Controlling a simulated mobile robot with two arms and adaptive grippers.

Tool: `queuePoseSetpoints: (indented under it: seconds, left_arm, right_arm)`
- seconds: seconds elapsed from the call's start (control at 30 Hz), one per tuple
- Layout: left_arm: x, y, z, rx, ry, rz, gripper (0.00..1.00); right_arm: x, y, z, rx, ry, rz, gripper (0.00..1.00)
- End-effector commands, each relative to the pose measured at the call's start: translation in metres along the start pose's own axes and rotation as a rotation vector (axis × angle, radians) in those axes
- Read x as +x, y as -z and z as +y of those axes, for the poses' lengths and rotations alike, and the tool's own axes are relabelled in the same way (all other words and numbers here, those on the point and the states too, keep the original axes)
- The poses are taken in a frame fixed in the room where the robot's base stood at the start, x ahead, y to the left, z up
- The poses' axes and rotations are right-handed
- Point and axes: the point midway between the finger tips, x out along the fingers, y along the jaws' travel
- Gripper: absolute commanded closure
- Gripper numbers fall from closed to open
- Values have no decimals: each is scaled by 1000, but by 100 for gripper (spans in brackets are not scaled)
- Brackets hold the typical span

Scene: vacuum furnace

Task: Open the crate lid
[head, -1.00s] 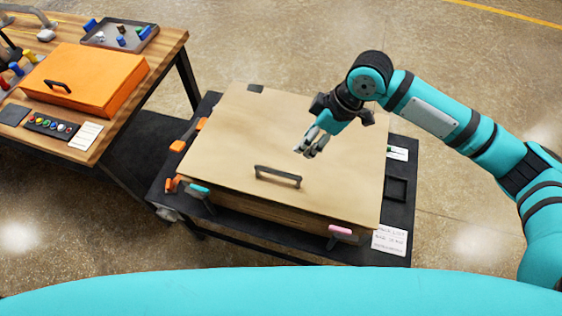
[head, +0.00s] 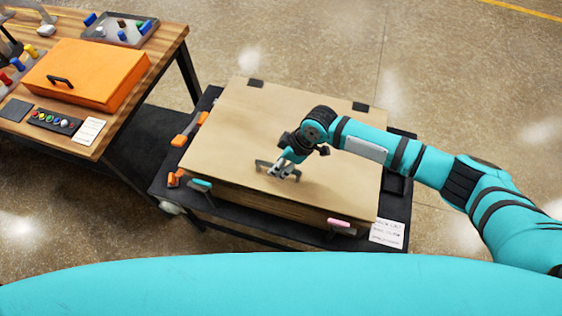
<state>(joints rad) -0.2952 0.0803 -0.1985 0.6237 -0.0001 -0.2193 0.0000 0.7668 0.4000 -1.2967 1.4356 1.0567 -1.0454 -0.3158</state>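The wooden crate (head: 265,203) stands on a black cart in the middle of the head view. Its tan lid (head: 225,130) lies flat and closed, with two dark hinges along the far edge. A dark handle (head: 262,164) sits near the lid's front edge. My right gripper (head: 284,175) is at the handle and covers its right part. Its fingers point down toward the handle; I cannot tell whether they are around it or only beside it, or how far they are closed. My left gripper is out of view.
A teal-tipped latch (head: 201,184) and a pink-tipped latch (head: 339,222) are on the crate's front. Orange clamps (head: 180,140) lie on the cart's left side, and a note (head: 387,233) at its front right. A workbench with an orange case (head: 85,75) stands at left.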

Motion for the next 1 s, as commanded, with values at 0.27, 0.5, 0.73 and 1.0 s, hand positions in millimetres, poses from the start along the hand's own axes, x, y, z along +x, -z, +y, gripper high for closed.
queuePoseSetpoints:
  seconds: [0.27,0.5,0.73,1.0]
  left_arm:
    - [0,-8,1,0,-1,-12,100]
    - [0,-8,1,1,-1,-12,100]
    - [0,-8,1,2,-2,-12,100]
    - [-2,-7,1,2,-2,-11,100]
  right_arm:
    - [0,0,0,0,0,0,68]
    - [0,0,0,0,0,0,99]
    - [0,0,0,0,0,0,100]
    - [-3,1,2,4,6,-1,100]
